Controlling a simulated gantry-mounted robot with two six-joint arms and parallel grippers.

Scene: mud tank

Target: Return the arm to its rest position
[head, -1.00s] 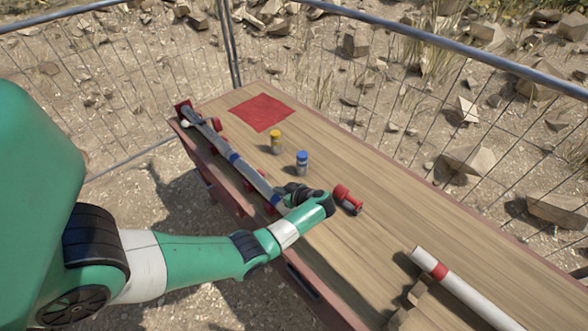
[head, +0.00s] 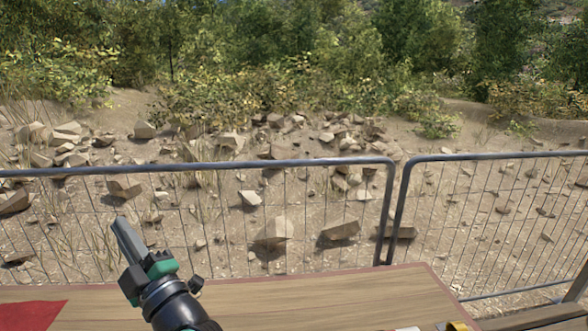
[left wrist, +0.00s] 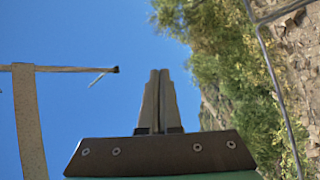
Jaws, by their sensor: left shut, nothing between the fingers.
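My left gripper (head: 124,240) stands raised in the lower left of the head view, above the wooden table, with its grey fingers pointing up. In the left wrist view its two fingers (left wrist: 158,100) lie together, shut, with nothing between them. They stand against blue sky and trees. My right gripper is in neither view.
The wooden table (head: 300,305) runs along the bottom, with part of a red square (head: 28,315) at its left. A small yellow-topped thing (head: 457,326) is cut off at the bottom edge. A metal mesh fence (head: 280,163) stands behind the table, with rocks and bushes beyond.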

